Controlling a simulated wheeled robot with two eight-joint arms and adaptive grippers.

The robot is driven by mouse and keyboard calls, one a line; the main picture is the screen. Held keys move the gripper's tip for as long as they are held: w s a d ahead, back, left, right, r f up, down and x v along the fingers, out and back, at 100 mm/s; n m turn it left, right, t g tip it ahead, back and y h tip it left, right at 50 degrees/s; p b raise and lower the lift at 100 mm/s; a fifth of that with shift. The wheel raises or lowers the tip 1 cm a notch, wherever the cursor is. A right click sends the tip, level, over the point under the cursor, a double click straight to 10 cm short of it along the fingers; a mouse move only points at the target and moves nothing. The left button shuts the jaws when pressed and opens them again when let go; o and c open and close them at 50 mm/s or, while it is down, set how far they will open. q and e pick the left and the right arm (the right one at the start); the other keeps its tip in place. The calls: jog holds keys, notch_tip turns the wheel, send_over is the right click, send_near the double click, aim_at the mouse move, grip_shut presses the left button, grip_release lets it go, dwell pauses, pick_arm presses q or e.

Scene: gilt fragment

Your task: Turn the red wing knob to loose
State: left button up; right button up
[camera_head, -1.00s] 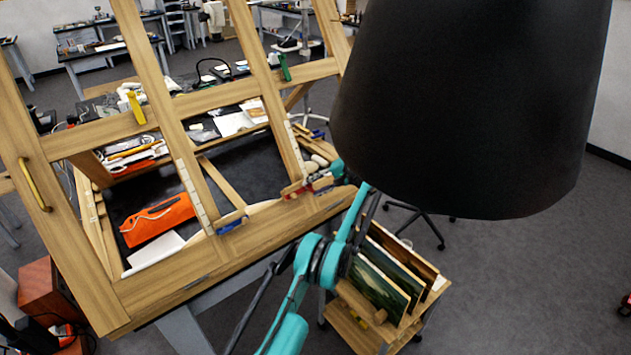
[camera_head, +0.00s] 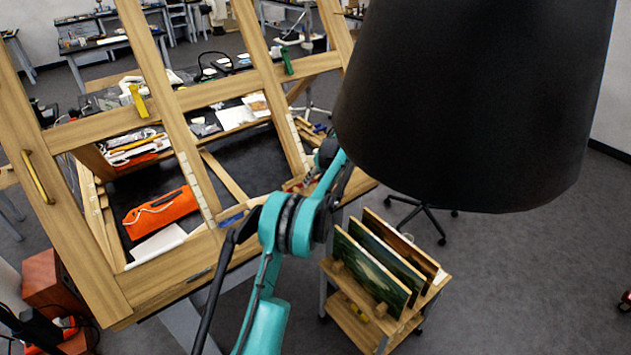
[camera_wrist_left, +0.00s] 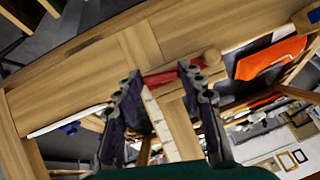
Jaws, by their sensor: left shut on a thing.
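The red wing knob (camera_wrist_left: 160,78) sits on the wooden frame and shows between my left fingers in the left wrist view. My left gripper (camera_wrist_left: 158,80) is shut on it, one finger on each side. In the head view my teal left arm reaches to the lower right of the frame, and the left gripper (camera_head: 326,158) is partly hidden there by its own arm. The knob's turned angle cannot be read clearly. My right gripper is not in view.
The tilted wooden frame (camera_head: 160,268) has several slats and a blue fitting (camera_head: 232,217) left of my arm. A rack of panels (camera_head: 372,272) stands to the right. A large black cone-shaped thing (camera_head: 470,100) blocks the upper right. An orange pouch (camera_head: 160,210) lies behind the frame.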

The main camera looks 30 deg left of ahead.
pick_arm(q)
jog(key=shift+s+n+t+h, duration=0.15)
jog(key=shift+n+t+h, duration=0.15)
jog(key=shift+n+t, duration=0.4)
jog(key=o, duration=1.2)
jog(key=shift+a, duration=0.1)
jog(key=shift+c, duration=0.2)
jog(key=v, duration=1.2)
